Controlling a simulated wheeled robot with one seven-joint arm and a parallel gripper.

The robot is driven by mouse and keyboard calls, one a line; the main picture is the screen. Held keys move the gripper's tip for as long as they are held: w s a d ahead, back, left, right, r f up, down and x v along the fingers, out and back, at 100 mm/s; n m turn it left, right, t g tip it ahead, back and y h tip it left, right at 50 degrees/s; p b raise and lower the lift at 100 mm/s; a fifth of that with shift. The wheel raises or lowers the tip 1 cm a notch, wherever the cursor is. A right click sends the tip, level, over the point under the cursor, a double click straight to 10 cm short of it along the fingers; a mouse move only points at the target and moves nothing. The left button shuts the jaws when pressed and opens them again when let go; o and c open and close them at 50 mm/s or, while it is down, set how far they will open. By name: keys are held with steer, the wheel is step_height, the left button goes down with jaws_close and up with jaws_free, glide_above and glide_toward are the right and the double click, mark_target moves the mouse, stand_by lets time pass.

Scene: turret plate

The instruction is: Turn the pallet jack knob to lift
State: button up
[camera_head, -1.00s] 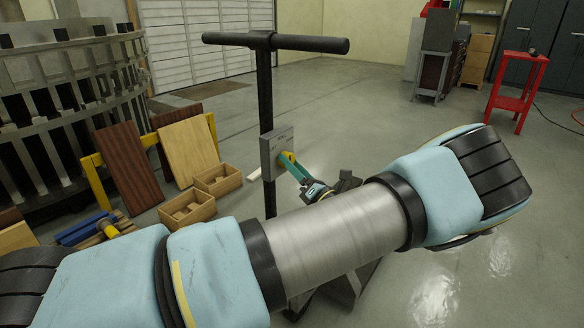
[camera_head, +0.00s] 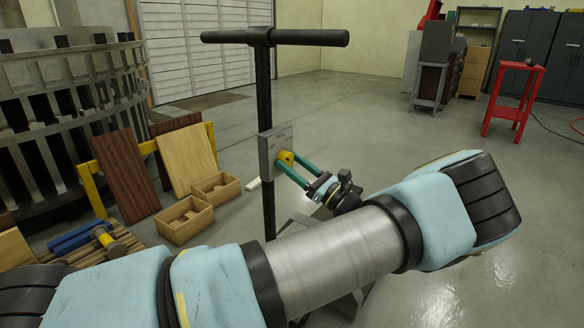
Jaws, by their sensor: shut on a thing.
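The pallet jack's black T-shaped handle (camera_head: 262,95) stands upright in the middle of the view. A grey plate (camera_head: 271,142) is fixed on its post, with small lettering too fine to read.
Wooden boards (camera_head: 187,157) lean on a yellow frame at the left, near small wooden boxes (camera_head: 182,218). A slatted metal structure (camera_head: 50,110) stands behind them. A red stand (camera_head: 515,100) is at the far right. The floor between is clear.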

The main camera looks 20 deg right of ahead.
stand_by(0.5)
steer(key=o, duration=1.4)
steer(key=shift+s+d, duration=0.1)
steer(key=b+v, duration=0.2)
steer(key=v, duration=0.8)
steer(key=shift+s+d+f, duration=0.2)
